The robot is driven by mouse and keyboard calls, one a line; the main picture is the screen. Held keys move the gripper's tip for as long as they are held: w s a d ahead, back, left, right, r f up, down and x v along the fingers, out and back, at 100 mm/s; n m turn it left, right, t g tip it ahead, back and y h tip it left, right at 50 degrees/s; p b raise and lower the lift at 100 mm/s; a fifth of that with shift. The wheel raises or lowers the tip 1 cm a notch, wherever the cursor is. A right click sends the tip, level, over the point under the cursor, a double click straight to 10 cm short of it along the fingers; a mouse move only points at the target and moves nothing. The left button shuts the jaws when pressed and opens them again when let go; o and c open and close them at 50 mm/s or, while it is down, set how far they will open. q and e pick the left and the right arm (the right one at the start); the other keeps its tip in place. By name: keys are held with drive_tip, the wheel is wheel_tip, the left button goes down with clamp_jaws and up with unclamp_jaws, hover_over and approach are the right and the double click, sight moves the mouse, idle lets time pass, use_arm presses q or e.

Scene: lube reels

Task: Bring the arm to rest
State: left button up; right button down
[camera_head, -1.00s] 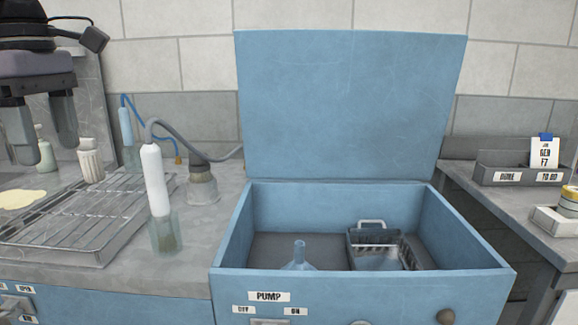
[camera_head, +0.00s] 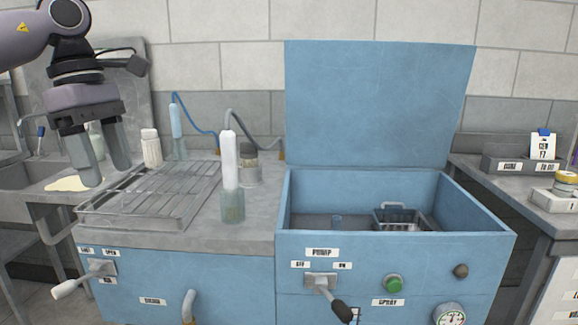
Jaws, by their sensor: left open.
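My left gripper (camera_head: 108,176) hangs in the air at the upper left, fingers pointing down, open and with nothing between the fingers. My left arm (camera_head: 28,35) comes in from the left edge. My right gripper does not show.
The blue wash cabinet (camera_head: 400,262) stands open, its lid (camera_head: 380,105) raised, with a wire basket (camera_head: 398,219) inside. A draining tray (camera_head: 150,222), a white-handled tool in a glass jar (camera_head: 232,206) and a white bottle (camera_head: 151,148) stand on the counter. Levers stick out in front.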

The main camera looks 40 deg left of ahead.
use_arm(q)
drive_tip(key=w+d+f+n+t+h+p, duration=0.6)
drive_tip(key=w+d+f+n+t+h, duration=0.6)
drive_tip(key=w+d+f+n, duration=0.7)
drive_tip(key=s+d+f+n+y+p, duration=0.1)
drive_tip(key=s+d+f+n+y, duration=0.2)
drive_tip(key=f+n, duration=0.4)
drive_tip(key=s+d+f+n+g+y+p, duration=0.1)
drive_tip(key=s+d+f+n+y, duration=0.2)
drive_tip(key=n, duration=0.7)
drive_tip(key=s+d+f+n+g+y+p, duration=0.1)
drive_tip(key=s+d+f+n+y+p, duration=0.1)
drive_tip(key=s+f+n+y, duration=0.3)
drive_tip(key=s+d+f+n, duration=0.1)
drive_tip(key=s+f+n, duration=0.3)
drive_tip(key=f, duration=0.3)
drive_tip(key=shift+s+d+f+y, duration=0.15)
drive_tip(key=shift+s+f+y, duration=0.1)
drive_tip(key=shift+y, duration=0.15)
drive_tip(key=c, duration=0.4)
drive_tip(key=shift+o, duration=0.2)
drive_tip(key=shift+w, duration=0.1)
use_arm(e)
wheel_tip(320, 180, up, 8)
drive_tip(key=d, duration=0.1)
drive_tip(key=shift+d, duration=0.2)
